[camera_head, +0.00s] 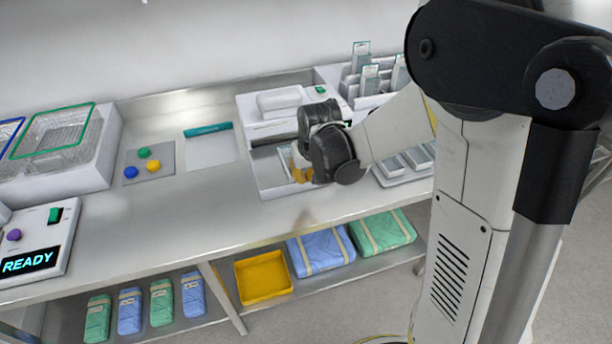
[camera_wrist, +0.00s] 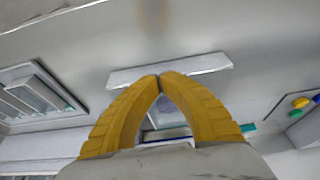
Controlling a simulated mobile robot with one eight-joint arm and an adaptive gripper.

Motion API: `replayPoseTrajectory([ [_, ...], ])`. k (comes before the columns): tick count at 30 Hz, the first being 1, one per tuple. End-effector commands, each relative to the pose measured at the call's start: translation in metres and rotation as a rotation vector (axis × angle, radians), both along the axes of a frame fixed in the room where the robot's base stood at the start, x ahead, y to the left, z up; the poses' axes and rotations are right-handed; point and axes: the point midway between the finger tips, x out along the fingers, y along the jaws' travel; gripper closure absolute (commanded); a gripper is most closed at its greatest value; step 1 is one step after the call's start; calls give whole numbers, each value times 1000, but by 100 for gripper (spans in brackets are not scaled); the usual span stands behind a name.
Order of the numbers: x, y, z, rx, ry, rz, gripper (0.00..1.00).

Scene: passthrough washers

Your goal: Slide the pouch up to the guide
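My gripper (camera_head: 299,168) is over the white sealer-like device (camera_head: 262,178) at the back of the bench. Its yellow fingers show in the wrist view (camera_wrist: 160,80) with their tips together. A pale pouch with teal marks (camera_head: 285,161) lies on the device's front bed, partly hidden by my gripper. A small pale patch with a dark blue edge shows between the fingers in the wrist view; it may be the pouch. A dark bar (camera_head: 272,141) crosses the device behind the bed; I cannot tell whether this is the guide. Contact between fingertips and pouch cannot be made out.
Left of the device are a teal-edged sheet (camera_head: 211,151), a pad with coloured buttons (camera_head: 148,163) and wire baskets (camera_head: 60,131). A rack of pouches (camera_head: 368,79) and grey trays (camera_head: 417,158) stand to the right. The bench front is clear.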

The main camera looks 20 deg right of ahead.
Motion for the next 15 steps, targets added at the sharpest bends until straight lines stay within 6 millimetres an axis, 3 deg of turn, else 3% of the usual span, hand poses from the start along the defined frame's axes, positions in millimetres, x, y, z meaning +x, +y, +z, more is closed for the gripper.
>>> replayPoseTrajectory([
  [15,19,0,0,0,0,0,100],
])
